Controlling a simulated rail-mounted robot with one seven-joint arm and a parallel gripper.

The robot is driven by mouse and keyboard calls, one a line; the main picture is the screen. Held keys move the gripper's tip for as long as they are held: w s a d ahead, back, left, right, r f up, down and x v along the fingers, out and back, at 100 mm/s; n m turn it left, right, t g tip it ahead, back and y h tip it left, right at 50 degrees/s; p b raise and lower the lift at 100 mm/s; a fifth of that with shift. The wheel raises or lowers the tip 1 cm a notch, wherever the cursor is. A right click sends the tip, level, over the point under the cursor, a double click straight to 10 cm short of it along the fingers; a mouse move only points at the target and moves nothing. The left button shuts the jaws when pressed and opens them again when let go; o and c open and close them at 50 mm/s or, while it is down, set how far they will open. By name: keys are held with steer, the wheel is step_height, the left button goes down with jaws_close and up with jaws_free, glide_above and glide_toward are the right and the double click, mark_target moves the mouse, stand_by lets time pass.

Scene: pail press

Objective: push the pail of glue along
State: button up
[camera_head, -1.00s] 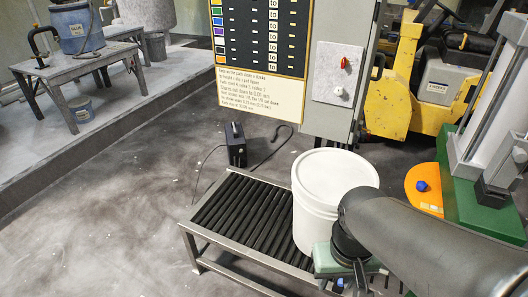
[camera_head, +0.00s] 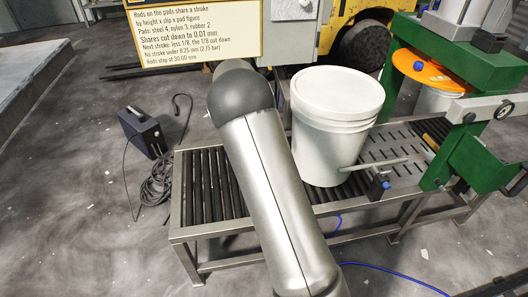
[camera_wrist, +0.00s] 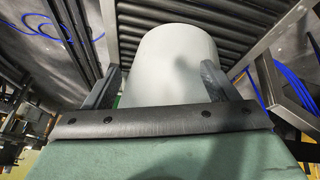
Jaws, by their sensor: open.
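The white lidded pail (camera_head: 335,120) stands upright on the conveyor, where the black rollers (camera_head: 213,190) meet a slotted metal plate (camera_head: 390,150). No label shows on it. My arm crosses the rollers just left of the pail in the head view and my gripper is out of sight there. In the wrist view my gripper (camera_wrist: 161,66) is open, a finger on each side of the picture of the pail (camera_wrist: 178,55). A green block (camera_wrist: 170,155) with a dark strip fills the near part of that view. I cannot tell whether anything touches the pail.
A green press (camera_head: 430,70) with an orange disc (camera_head: 425,66) stands at the conveyor's right. A thin bar (camera_head: 375,163) with a blue knob lies beside the pail's base. A black box (camera_head: 142,132) and coiled cable (camera_head: 158,182) lie on the floor at left.

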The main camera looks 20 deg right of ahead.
steer(key=w+d+f+m+h+b, duration=0.1)
steer(key=w+d+f+b, duration=0.1)
steer(key=f, duration=0.5)
steer(key=w+d+f+m+h+b, duration=0.1)
steer(key=w+d+f+m+b, duration=0.1)
steer(key=d+f, duration=0.3)
steer(key=shift+w+d+f+b, duration=0.2)
steer(key=shift+w+f+b, duration=0.55)
steer(key=shift+f, duration=0.9)
steer(key=shift+w+h, duration=0.1)
steer(key=shift+h, duration=0.2)
steer(key=s+d+b, duration=0.1)
steer(key=d, duration=0.7)
steer(key=shift+s, duration=0.2)
steer(key=shift+d+b, duration=0.1)
steer(key=shift+b, duration=0.2)
